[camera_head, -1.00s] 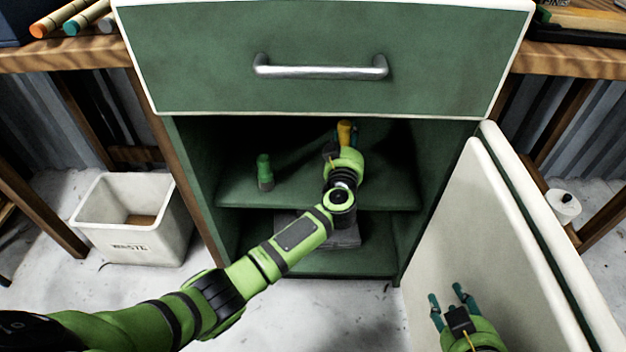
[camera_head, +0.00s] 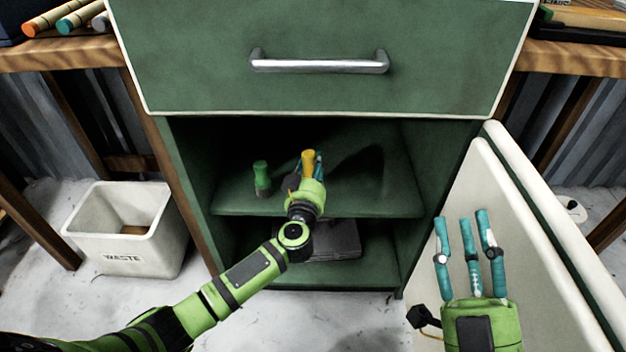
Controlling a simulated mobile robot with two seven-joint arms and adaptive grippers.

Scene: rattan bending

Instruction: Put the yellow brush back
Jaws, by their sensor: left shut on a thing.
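The yellow brush (camera_head: 308,161) stands roughly upright inside the cabinet, over the upper shelf (camera_head: 385,200). My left gripper (camera_head: 306,180) is shut on it, reaching into the opening; its fingers are mostly hidden behind its own palm. I cannot tell whether the brush touches the shelf. A green brush (camera_head: 262,175) stands upright on the same shelf, a little left of the yellow one. My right gripper (camera_head: 468,232) is open and empty, fingers pointing up, in front of the open cabinet door.
The white cabinet door (camera_head: 465,190) is swung open at the right. A closed green drawer (camera_head: 320,90) with a metal handle is above the opening. A dark flat object (camera_head: 338,240) lies on the lower level. A white waste bin (camera_head: 125,235) stands on the floor at left.

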